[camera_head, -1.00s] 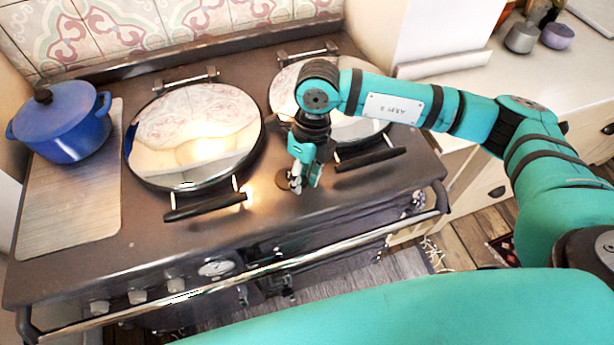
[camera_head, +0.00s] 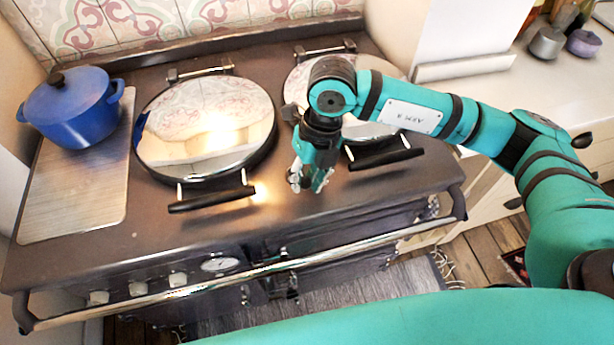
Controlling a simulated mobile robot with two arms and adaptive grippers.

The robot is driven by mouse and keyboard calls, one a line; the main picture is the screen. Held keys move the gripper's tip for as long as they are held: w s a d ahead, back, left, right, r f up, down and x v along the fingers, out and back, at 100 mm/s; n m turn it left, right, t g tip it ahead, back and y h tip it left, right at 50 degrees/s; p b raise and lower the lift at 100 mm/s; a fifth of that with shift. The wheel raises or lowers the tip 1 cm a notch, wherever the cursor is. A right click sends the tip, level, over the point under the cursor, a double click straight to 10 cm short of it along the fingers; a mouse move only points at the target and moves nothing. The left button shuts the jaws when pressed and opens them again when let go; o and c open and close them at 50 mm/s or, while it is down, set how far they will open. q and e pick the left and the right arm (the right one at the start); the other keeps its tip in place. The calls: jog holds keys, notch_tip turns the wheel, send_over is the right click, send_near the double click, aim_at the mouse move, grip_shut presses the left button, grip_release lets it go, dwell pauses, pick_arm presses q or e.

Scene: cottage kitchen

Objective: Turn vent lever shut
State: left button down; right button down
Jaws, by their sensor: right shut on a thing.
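My right gripper (camera_head: 309,184) points down at the dark top of the range cooker (camera_head: 155,212), between the two round lids and near the front. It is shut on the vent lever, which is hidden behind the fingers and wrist. How far the lever is turned cannot be seen. My left gripper is not in view.
The left chrome lid (camera_head: 205,125) and the right chrome lid (camera_head: 375,85) are down, their black handles towards the front. A blue pot (camera_head: 75,115) stands on a ribbed plate (camera_head: 75,205) at the left. A chrome rail (camera_head: 250,272) runs along the cooker's front.

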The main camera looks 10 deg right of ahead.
jog(key=shift+r, duration=0.1)
jog(key=c, duration=1.1)
grip_release()
jog(key=shift+o, duration=0.2)
jog(key=shift+r, duration=0.25)
notch_tip(320, 180, up, 11)
jog(key=d, duration=0.2)
jog(key=shift+w, duration=0.25)
jog(key=shift+d, duration=0.1)
